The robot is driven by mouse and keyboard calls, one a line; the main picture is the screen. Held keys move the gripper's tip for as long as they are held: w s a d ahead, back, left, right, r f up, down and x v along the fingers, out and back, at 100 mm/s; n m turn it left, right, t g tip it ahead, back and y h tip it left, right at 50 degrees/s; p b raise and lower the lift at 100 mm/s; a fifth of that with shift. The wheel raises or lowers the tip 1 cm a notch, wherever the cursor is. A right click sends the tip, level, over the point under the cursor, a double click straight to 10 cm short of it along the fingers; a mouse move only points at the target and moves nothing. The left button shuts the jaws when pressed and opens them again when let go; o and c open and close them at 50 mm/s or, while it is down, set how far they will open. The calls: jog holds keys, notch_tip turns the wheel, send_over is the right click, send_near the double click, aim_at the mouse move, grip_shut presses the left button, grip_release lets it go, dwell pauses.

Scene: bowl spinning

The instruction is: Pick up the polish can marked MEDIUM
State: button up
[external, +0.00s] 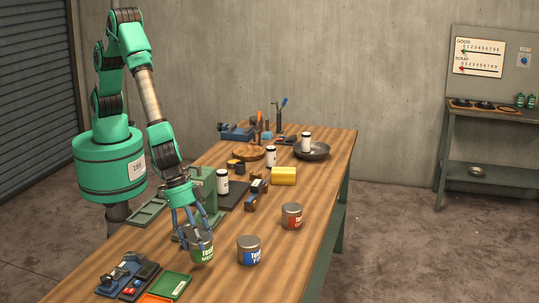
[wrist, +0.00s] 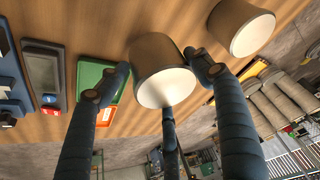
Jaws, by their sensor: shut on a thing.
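The green-labelled can (external: 203,253), whose partly covered label seems to begin "ME", is at the near part of the wooden table. My gripper (external: 193,238) comes down over it from above, its fingers closed around its sides. In the wrist view the held can (wrist: 163,84) sits between my blue fingers, its pale round end facing the camera. I cannot tell whether its base is clear of the table. A blue-labelled can (external: 249,252) stands just to its right, and a red-labelled can (external: 291,217) stands farther back.
The table (external: 325,185) is clear around the red can.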

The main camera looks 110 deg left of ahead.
jog(key=shift+s+a+r+b, duration=0.1)
jog(key=shift+s+a+b, duration=0.1)
jog(key=shift+s+a, duration=0.55)
jog(key=shift+s+a+r+b, duration=0.15)
jog(key=shift+s+a, duration=0.3)
jog(key=shift+s, duration=0.5)
